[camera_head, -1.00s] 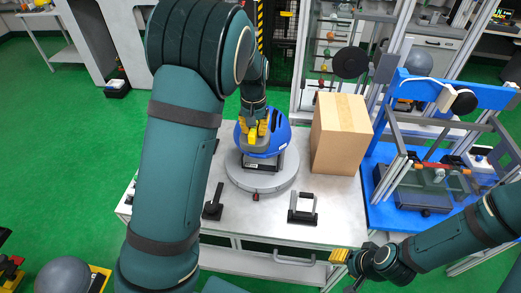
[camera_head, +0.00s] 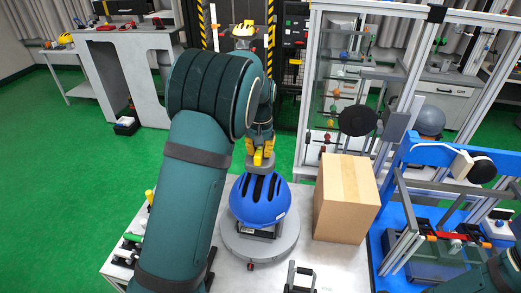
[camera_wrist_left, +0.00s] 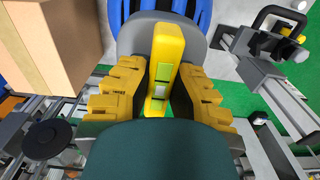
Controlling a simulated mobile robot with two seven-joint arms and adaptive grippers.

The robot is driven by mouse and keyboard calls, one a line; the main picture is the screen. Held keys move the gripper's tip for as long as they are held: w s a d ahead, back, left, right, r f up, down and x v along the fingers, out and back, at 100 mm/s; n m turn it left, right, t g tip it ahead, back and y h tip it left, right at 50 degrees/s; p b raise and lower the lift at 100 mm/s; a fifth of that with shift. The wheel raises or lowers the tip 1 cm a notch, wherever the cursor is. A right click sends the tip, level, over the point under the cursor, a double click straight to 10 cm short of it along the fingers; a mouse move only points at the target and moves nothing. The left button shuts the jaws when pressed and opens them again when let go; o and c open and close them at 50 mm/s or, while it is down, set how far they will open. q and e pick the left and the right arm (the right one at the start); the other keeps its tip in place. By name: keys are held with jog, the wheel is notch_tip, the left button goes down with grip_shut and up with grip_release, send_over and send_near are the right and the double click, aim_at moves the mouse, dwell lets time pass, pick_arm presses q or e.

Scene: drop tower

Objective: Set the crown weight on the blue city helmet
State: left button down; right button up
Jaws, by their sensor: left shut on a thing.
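The blue city helmet (camera_head: 258,210) sits on a dark stand on a round grey turntable (camera_head: 230,240). My left gripper (camera_head: 262,146) is shut on the crown weight (camera_head: 263,169), a grey rounded body with a yellow upright handle. In the head view the weight appears over the helmet's far upper edge, seemingly raised; the exact gap cannot be told. In the left wrist view the yellow handle (camera_wrist_left: 165,60) stands between the fingers (camera_wrist_left: 160,95), with the blue helmet (camera_wrist_left: 190,10) partly hidden behind the weight. My right gripper is out of view.
A cardboard box (camera_head: 345,200) stands close to the right of the turntable. A blue frame rig (camera_head: 440,155) is further right. A black bracket (camera_head: 300,278) lies near the front of the table. A white-and-yellow helmet (camera_head: 243,30) is at the back in the tower.

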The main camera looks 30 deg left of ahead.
pick_arm(q)
jog(key=shift+f+b, duration=0.3)
jog(key=shift+f, duration=0.55)
jog(key=shift+f+b, duration=1.65)
jog(key=shift+f, duration=0.25)
jog(key=shift+f, duration=0.65)
jog(key=c, duration=1)
grip_release()
jog(key=shift+s, duration=0.1)
notch_tip(320, 180, up, 12)
